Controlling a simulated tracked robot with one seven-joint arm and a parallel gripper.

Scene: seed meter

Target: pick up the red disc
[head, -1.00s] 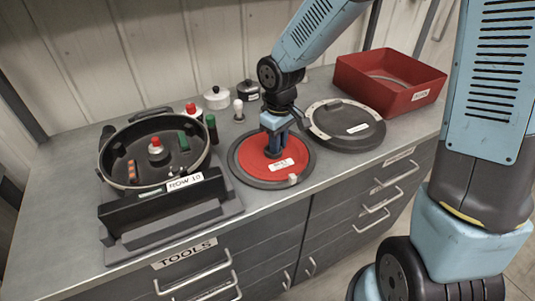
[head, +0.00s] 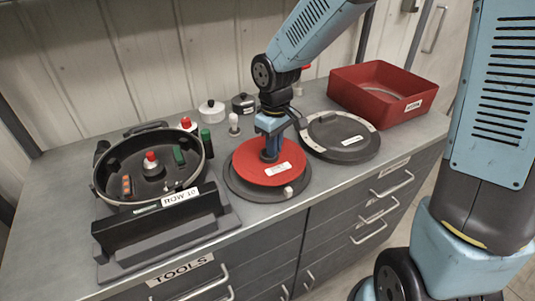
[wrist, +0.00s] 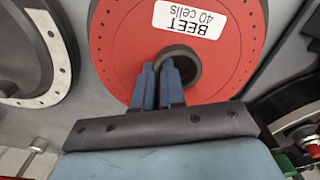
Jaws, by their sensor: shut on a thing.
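The red disc (head: 247,167) has a white label and a dark raised ring at its centre. In the wrist view the disc (wrist: 115,45) fills the top, and its label reads "BEET 40 cells". My gripper (head: 268,157) points down at the disc's middle. Its blue fingers (wrist: 167,85) are shut on the disc's dark central ring (wrist: 190,62), though their tips are partly hidden. The disc hangs level, slightly above a dark round base (head: 250,196), whose front rim shows below it.
Left stands an open round black housing (head: 103,188) behind a dark "ROW 10" stand (head: 170,218). Right are a dark round lid (head: 345,150) and a red bin (head: 395,105). Small pots and bottles stand behind.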

